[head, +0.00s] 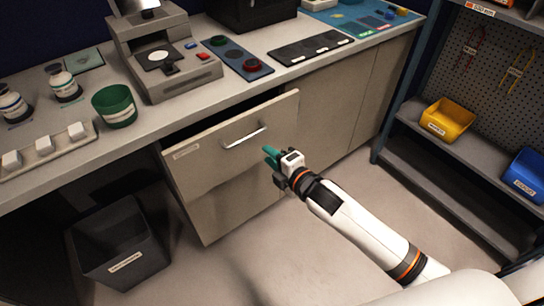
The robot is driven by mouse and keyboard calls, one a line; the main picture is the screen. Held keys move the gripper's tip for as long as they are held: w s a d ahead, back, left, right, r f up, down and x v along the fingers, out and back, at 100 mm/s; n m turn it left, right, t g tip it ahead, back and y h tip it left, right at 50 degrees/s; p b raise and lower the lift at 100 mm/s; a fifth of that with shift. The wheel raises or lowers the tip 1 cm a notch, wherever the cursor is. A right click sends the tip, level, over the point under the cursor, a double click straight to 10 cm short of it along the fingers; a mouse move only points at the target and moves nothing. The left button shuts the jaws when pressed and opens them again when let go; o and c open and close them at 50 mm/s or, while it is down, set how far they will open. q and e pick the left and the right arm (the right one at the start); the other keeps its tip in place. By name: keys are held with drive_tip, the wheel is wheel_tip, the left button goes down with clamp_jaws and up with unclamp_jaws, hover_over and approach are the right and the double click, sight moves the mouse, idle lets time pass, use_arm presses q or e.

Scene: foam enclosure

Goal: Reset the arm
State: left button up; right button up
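My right arm reaches in from the lower right. My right gripper (270,155), with green fingertips, is near the right end of the silver handle (245,137) of a drawer (225,150). It appears just apart from the handle, and I cannot tell whether its fingers are open or shut. The drawer front stands out from the cabinet at an angle, with a dark gap along its top edge. My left gripper does not show.
The counter above holds a grey machine (165,55), a green cup (114,106), white bottles (62,83) and control panels (238,59). A black bin (119,245) stands on the floor at left. A shelf with yellow (447,119) and blue (525,175) bins is at right. The floor between is clear.

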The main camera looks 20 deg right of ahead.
drive_tip(key=s+d+f+m+g+h+p, duration=0.1)
drive_tip(key=s+d+f+m+g, duration=0.2)
drive_tip(key=f, duration=0.7)
drive_tip(key=s+d+f+m+g+h, duration=0.15)
drive_tip(key=s+f+m, duration=0.25)
drive_tip(key=f, duration=0.5)
drive_tip(key=s+d+f+m+g+h+p, duration=0.1)
drive_tip(key=s+d+f+m+h, duration=0.2)
drive_tip(key=f, duration=0.7)
drive_tip(key=s+f+m+g, duration=0.2)
drive_tip(key=s+f, duration=0.3)
drive_tip(key=s, duration=0.7)
drive_tip(key=s+f+m+g, duration=0.3)
drive_tip(key=s+f, duration=0.3)
drive_tip(key=s, duration=0.6)
drive_tip(key=s+f+m+g+p, duration=0.1)
drive_tip(key=s+f+m+g, duration=0.2)
drive_tip(key=s, duration=0.9)
wheel_tip(320, 180, down, 4)
drive_tip(key=shift+s+d+r+m, duration=0.25)
drive_tip(key=shift+s+d+m, duration=0.1)
drive_tip(key=shift+m, duration=0.45)
drive_tip(key=shift+c, duration=0.4)
